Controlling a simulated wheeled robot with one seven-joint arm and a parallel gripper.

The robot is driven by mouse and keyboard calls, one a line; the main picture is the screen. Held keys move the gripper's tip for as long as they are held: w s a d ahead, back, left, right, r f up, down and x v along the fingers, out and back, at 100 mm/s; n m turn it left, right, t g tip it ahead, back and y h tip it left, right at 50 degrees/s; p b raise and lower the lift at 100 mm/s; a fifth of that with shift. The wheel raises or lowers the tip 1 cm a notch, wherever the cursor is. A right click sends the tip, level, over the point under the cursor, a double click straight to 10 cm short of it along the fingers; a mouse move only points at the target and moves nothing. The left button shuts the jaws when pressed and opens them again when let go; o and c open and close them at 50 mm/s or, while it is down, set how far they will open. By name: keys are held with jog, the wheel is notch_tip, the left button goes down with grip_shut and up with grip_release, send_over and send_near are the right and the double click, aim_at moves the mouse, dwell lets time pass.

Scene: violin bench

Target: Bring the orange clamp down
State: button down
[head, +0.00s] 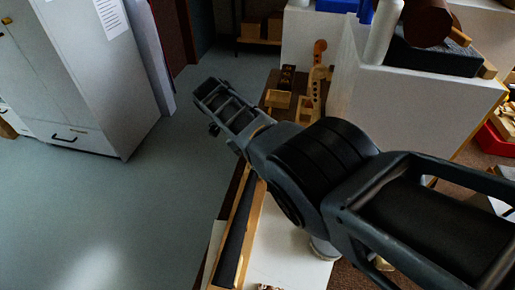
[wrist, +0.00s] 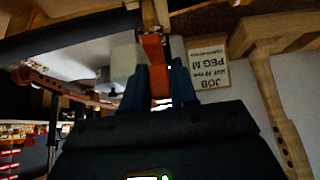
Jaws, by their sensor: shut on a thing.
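In the wrist view my gripper (wrist: 163,88) is shut on the orange clamp (wrist: 154,52). The clamp shows as an upright orange bar between the two dark fingers, and its lower part is hidden by them. Its upper end reaches a pale wooden edge near the top of the picture. I cannot tell if it touches that edge. In the head view my arm crosses the middle of the picture, and I cannot make out the fingers or the clamp there.
A tan card (wrist: 212,68) with upside-down lettering and a pale wooden neck-shaped piece (wrist: 262,75) are right of the clamp. A long dark bar (wrist: 75,32) is left. The head view shows a grey cabinet (head: 85,70), a white block (head: 415,105) and open floor (head: 90,210).

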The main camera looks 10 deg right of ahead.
jog(key=shift+f, duration=0.1)
jog(key=c, duration=1)
grip_release()
jog(key=shift+o, duration=0.2)
jog(key=shift+a, duration=0.1)
jog(key=b+v, duration=0.2)
jog(key=v, duration=0.5)
jog(key=shift+a+r, duration=0.15)
jog(key=shift+r, duration=0.2)
jog(key=shift+a, duration=0.1)
